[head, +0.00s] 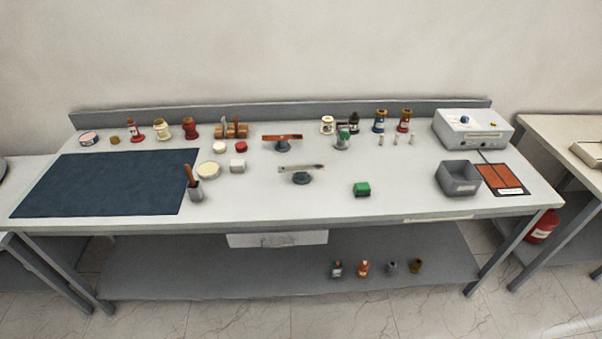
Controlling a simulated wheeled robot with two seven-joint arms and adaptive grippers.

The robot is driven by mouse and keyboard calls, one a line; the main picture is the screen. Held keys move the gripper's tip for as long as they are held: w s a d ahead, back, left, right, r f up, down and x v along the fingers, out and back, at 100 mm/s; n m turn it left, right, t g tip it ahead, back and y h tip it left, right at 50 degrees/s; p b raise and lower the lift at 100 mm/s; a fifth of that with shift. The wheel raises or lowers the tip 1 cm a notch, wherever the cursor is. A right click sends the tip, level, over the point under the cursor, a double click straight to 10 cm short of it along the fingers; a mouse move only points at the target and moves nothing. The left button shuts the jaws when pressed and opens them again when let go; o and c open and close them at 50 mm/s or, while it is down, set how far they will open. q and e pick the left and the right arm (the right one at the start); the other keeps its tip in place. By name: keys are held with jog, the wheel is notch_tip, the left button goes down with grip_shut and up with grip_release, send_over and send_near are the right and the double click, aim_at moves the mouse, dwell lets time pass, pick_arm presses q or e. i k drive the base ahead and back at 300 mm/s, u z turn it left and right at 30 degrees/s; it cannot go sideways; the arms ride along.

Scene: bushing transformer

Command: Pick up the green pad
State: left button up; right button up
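The green pad (362,188) is a small block, bright green on top with a darker lower part. It lies on the white-grey workbench (330,205), right of the middle and near the front edge. Nothing touches it or covers it in the head view. Neither my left gripper nor my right gripper shows in the head view.
A grey open bin (459,178) stands right of the pad, beside an orange-red panel (501,178). A small stand with a bar (302,175) is to its left. A dark mat (105,183) covers the bench's left end. Bottles and jars line the back. The bench around the pad is clear.

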aim_at(360, 189)
jog(key=z, duration=0.25)
jog(key=i, duration=1.35)
jog(key=u, duration=0.25)
